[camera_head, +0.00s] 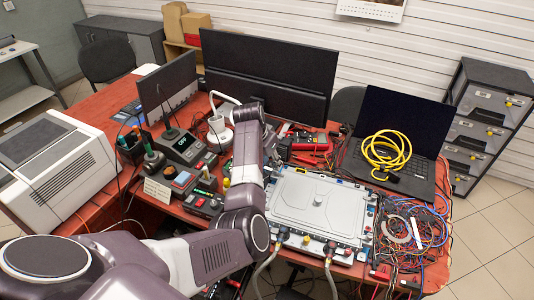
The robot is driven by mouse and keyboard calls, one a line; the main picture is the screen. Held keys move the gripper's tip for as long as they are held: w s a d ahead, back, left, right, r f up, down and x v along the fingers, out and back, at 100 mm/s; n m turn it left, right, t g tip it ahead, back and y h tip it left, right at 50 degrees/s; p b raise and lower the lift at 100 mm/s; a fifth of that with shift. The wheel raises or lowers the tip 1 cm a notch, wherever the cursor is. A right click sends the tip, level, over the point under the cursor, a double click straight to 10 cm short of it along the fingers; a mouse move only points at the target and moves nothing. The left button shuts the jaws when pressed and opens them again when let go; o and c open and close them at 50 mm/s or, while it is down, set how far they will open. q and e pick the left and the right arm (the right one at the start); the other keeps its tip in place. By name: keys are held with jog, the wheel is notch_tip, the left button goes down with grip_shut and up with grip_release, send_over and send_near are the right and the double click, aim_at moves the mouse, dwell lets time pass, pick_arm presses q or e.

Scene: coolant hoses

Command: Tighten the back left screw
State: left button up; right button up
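A flat grey metal unit (318,205) with a raised lid lies on the red table, right of the picture's middle. Its back left corner is beside the wrist of my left arm, and I cannot make out the back left screw there. Two grey hoses (331,278) run down from fittings on its front edge. My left arm reaches in from the lower left, bends beside the unit and extends toward the back. My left gripper (271,150) is near the unit's back left corner, mostly hidden by the arm; its fingers cannot be made out. My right gripper is out of view.
A laptop (405,120) with a coiled yellow cable (386,151) stands behind the unit. Tangled wires (415,232) lie to its right. Monitors (265,75) stand at the back. Control boxes (184,147) and a large white machine (58,170) are on the left. The table is crowded.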

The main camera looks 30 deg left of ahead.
pick_arm(q)
jog(key=v, duration=0.6)
jog(key=shift+r, duration=0.15)
jog(key=shift+s, duration=0.15)
